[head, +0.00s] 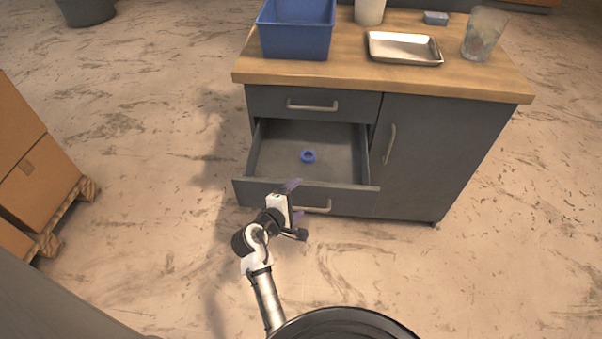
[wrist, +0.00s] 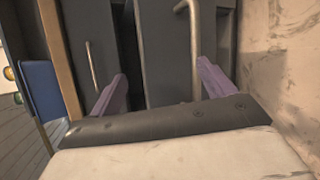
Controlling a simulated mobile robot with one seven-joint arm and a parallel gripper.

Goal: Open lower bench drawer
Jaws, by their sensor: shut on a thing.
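The lower bench drawer (head: 262,190) is pulled well out from the grey bench, so its inside shows in the head view. A small blue ring (head: 308,156) lies on its floor. The drawer's bar handle (head: 320,209) is on the front panel, and it also shows in the wrist view (wrist: 194,45). The exact contact is partly hidden by my gripper in the head view. In the wrist view my gripper (wrist: 165,80) has a finger on either side of the picture's middle.
The upper drawer (head: 345,104) is closed, and so is the cabinet door (head: 430,150) on the right. A blue bin (head: 297,42), metal tray (head: 404,60) and glass beaker (head: 484,35) stand on the wooden top. Boxes on a pallet (head: 75,195) stand left. Floor around the bench front is clear.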

